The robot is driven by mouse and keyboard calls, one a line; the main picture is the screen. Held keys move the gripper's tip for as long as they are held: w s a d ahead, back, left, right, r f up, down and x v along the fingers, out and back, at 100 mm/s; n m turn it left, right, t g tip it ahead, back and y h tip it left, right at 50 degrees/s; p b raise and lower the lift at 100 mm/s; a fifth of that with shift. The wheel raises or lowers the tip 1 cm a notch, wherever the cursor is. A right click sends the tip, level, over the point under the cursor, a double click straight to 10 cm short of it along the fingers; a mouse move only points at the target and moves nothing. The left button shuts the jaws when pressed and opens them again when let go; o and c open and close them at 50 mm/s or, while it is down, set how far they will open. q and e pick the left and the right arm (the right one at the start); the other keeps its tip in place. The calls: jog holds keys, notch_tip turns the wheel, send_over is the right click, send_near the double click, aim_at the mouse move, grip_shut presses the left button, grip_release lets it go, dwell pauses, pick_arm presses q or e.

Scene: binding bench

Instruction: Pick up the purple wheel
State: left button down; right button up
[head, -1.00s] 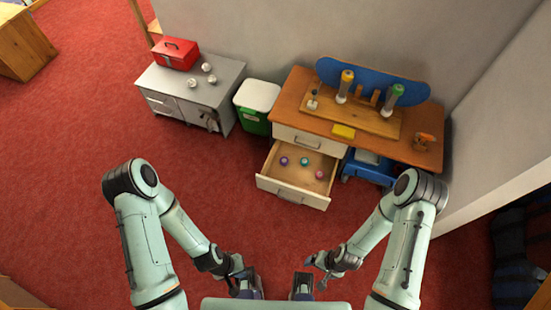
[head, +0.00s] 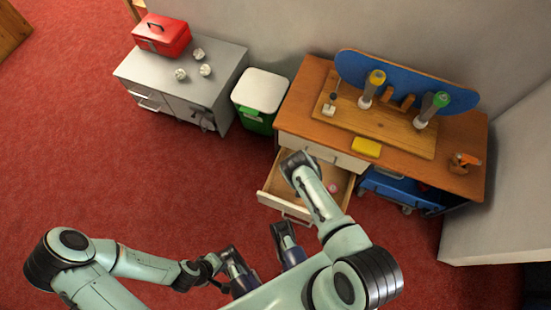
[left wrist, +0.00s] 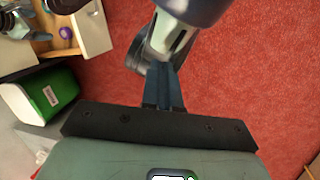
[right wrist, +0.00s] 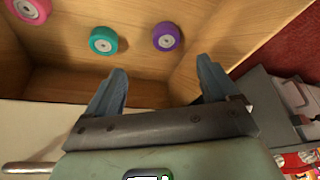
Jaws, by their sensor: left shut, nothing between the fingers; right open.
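The purple wheel (right wrist: 167,37) lies on the floor of the open wooden drawer (right wrist: 60,90), close to its side wall. It also shows in the left wrist view (left wrist: 67,33); my right arm hides it in the head view. My right gripper (right wrist: 160,72) is open and empty, pointing into the drawer with the purple wheel ahead of its fingers, apart from it. My left gripper (head: 220,285) is shut and empty, low over the red carpet near my body; its closed fingers show in the left wrist view (left wrist: 163,90).
A teal wheel (right wrist: 103,40) and a pink wheel (right wrist: 32,8) lie in the same drawer. The wooden bench (head: 300,105) stands above it. A green bin with a white lid (head: 260,92) and a grey cabinet (head: 215,75) stand to the left. Open carpet lies in front.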

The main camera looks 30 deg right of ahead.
jog(key=b+x, duration=0.2)
jog(key=x, duration=0.1)
jog(key=w+b+x, duration=0.1)
jog(key=b+x, duration=0.1)
jog(key=x, duration=0.1)
jog(key=w+b+x, duration=0.1)
jog(key=b+x, duration=0.1)
jog(key=x, duration=0.1)
jog(key=shift+a, duration=0.25)
pick_arm(q)
jog(key=w+a+f+n+t+y+b, duration=0.1)
jog(key=w+a+f+t+y+b, duration=0.15)
jog(key=w+a+f, duration=0.5)
pick_arm(e)
jog(key=shift+p+x, duration=0.45)
jog(key=shift+x, duration=0.5)
jog(key=b+x, duration=0.2)
jog(key=shift+f+b, duration=0.3)
jog(key=shift+f, duration=0.1)
pick_arm(q)
jog(key=s+d+f+g+h, duration=0.1)
jog(key=s+f+g, duration=0.1)
jog(key=s+f, duration=0.2)
notch_tip(320, 180, down, 2)
jog(key=shift+s+d+f, duration=0.2)
jog(key=shift+d+f, duration=0.05)
pick_arm(e)
jog(key=c, duration=1.1)
